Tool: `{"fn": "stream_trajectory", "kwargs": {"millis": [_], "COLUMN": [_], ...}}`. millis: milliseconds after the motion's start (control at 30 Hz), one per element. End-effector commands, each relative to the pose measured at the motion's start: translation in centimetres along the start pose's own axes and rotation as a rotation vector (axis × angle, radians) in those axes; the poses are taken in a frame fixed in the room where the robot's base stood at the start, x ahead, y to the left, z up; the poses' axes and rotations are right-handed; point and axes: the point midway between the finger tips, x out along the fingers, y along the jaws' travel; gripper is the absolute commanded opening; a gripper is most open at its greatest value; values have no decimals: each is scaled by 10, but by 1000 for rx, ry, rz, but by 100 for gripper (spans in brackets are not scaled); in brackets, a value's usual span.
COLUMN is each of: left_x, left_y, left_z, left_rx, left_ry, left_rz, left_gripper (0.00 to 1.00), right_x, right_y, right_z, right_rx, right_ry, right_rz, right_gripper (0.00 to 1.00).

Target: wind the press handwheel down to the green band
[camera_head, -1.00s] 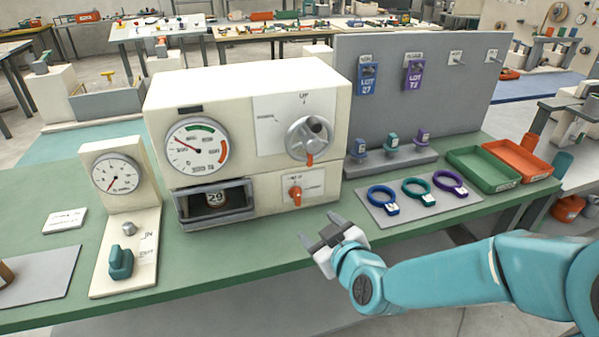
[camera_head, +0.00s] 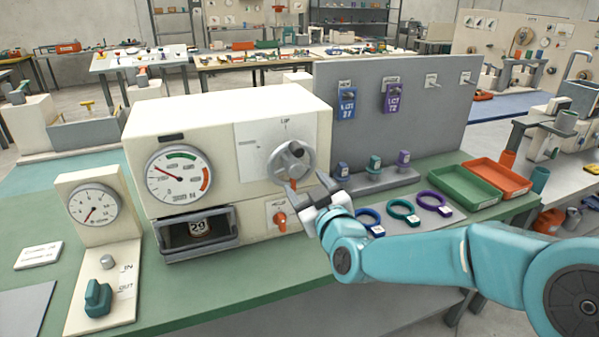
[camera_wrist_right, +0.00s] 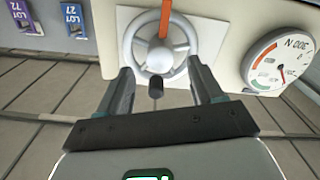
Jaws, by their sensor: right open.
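The press (camera_head: 235,110) is a cream box on the green bench. Its grey handwheel (camera_head: 291,160) is on the right of the front face, with a dark knob; the orange pointer beneath is largely hidden by a finger. The wheel and orange pointer (camera_wrist_right: 166,14) show clearly in the wrist view. The round gauge (camera_head: 179,174) has a green band at the top and an orange-red one at right; its red needle points upper left, short of the green. My right gripper (camera_head: 312,190) is open and empty, just in front of the wheel's lower edge. My left gripper is out of view.
An orange switch (camera_head: 281,218) sits below the wheel. A press opening holds a can marked 29 (camera_head: 199,228). A smaller gauge stand (camera_head: 95,203) is at left. Key rings, green and orange trays (camera_head: 465,187) and a grey tag panel (camera_head: 390,120) are at right.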

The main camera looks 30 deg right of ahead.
Motion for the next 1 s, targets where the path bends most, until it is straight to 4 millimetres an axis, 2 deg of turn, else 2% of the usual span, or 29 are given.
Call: {"fn": "stream_trajectory", "kwargs": {"millis": [100, 233, 400, 633, 800, 1000], "left_x": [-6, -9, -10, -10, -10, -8], "left_y": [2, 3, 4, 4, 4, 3], "left_z": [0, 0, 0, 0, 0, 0], "left_rx": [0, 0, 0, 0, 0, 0], "left_ry": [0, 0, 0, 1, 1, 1], "left_rz": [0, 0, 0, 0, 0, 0], "left_gripper": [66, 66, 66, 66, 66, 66], "right_x": [24, 40, 48, 48, 48, 48], "right_y": [0, 0, 0, 0, 0, 0], "right_z": [-1, -1, 0, 0, 0, 1], "right_rx": [1, 1, 1, 1, 1, 8], "right_ry": [-2, -1, 0, 0, 0, 0], "right_rz": [0, 0, 0, 0, 0, 0], "right_gripper": [66, 66, 66, 66, 11, 10]}}
